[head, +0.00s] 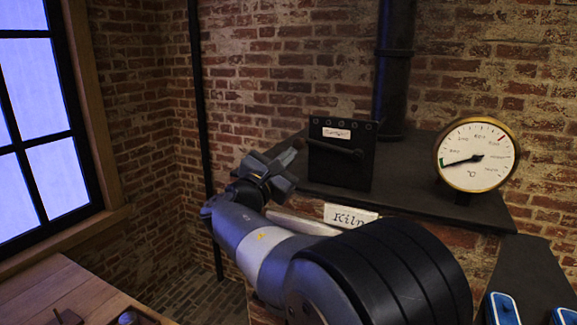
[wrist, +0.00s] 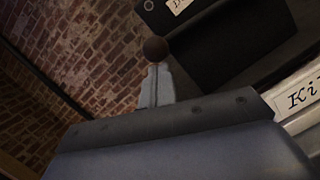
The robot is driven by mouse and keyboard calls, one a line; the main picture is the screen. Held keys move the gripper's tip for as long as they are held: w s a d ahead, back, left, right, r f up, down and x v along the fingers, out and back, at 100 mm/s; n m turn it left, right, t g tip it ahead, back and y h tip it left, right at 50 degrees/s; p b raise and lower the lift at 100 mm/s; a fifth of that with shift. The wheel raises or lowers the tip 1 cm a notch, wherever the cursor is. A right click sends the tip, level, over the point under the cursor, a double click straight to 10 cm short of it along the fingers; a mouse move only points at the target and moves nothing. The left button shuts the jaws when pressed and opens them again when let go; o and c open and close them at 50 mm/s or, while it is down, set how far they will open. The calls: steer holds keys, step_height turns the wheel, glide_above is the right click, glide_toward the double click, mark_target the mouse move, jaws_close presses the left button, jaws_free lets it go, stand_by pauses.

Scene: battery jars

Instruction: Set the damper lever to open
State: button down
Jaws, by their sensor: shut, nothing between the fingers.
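The damper is a black box (head: 340,172) with a small white label, standing on the dark kiln shelf in the head view. Its dark lever (head: 335,148) runs left from a pivot near the box's right side and ends in a brown round knob (head: 299,144). The knob also shows in the wrist view (wrist: 156,48), just beyond my fingertips. My gripper (head: 288,160) is shut and empty, at the left side of the box close to the knob. I cannot tell whether it touches the knob. The label's words are too small to read.
A round brass-rimmed temperature gauge (head: 476,155) stands right of the box, and a black pipe (head: 394,80) rises behind. A "Kiln" sign (head: 349,215) hangs at the shelf's front. A wooden table (head: 60,290) is at lower left.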

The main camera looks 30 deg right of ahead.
steer(key=s+d+r+m+g+b, duration=0.1)
steer(key=s+d+r+m+g, duration=0.1)
steer(key=r+m, duration=0.5)
steer(key=s+d+r+m+g+y+b, duration=0.1)
steer(key=s+d+r+m+g, duration=0.1)
steer(key=s+d+r+m, duration=0.2)
steer(key=shift+s+r+m+y, duration=0.3)
steer(key=shift+s+r+m, duration=0.55)
steer(key=shift+r+m, duration=1.4)
steer(key=shift+f+m, duration=0.55)
steer(key=shift+f, duration=0.05)
steer(key=shift+w+r, duration=0.1)
